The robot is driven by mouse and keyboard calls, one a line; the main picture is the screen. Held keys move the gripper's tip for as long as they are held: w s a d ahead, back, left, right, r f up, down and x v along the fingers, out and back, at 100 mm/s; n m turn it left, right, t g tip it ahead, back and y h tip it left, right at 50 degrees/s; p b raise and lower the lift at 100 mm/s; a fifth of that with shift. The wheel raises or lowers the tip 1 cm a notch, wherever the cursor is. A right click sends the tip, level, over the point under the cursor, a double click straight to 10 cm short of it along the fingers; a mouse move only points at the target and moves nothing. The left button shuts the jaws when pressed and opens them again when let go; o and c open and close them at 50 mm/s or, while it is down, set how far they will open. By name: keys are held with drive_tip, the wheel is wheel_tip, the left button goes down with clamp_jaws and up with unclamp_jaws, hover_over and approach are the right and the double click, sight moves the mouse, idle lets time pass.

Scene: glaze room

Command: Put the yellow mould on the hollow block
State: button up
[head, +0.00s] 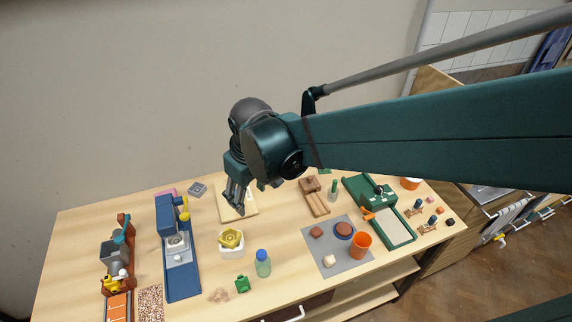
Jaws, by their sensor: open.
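The yellow mould (231,237) is a small angular dish with a recessed middle. It rests on top of a white, rounded block (233,253) near the front middle of the table. The white block may be the hollow block; the mould covers its top, so I cannot see whether it is hollow. A small grey square piece (197,189) with a recessed centre lies at the back left. My gripper (238,209) points down over a pale board, behind the mould and apart from it. It is open, with nothing visible between its fingers.
The pale board (246,203) lies beneath my gripper. A blue machine (179,255) stands left of the mould. A bottle (263,264) and a green piece (241,283) are at the front. A grey mat (325,261) with an orange cup (361,245) lies right.

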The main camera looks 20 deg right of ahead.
drive_tip(key=s+d+r+m+t, duration=0.4)
drive_tip(key=s+d+r, duration=0.3)
drive_tip(key=s+d, duration=0.4)
drive_tip(key=shift+d+r+m+t+h, duration=0.25)
drive_tip(key=shift+d+m+t+h, duration=0.1)
drive_tip(key=shift+m, duration=0.45)
drive_tip(key=shift+f, duration=0.1)
wheel_tip(320, 180, down, 11)
drive_tip(key=b, duration=1.1)
idle(0.6)
